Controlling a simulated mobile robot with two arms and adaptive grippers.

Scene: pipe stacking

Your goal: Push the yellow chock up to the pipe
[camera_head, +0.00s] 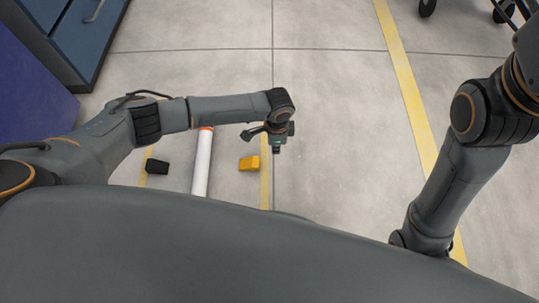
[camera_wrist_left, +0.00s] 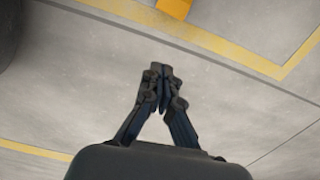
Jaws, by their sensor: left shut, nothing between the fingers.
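The yellow chock (camera_head: 249,163) lies on the floor right of the pipe, by a yellow floor line, with a gap between them. The white pipe (camera_head: 202,165) has an orange end at the top; its lower part is hidden behind my body. My left gripper (camera_head: 277,150) is to the right of the chock and apart from it. In the left wrist view its fingers (camera_wrist_left: 162,80) are shut with nothing between them, and part of the yellow chock (camera_wrist_left: 174,8) shows at the top edge. My right gripper is hidden behind my body.
A black chock (camera_head: 157,166) lies left of the pipe, apart from it. A blue cabinet (camera_head: 75,40) stands at the upper left, and wheels (camera_head: 427,7) show at the upper right. The tiled floor right of my left gripper is clear.

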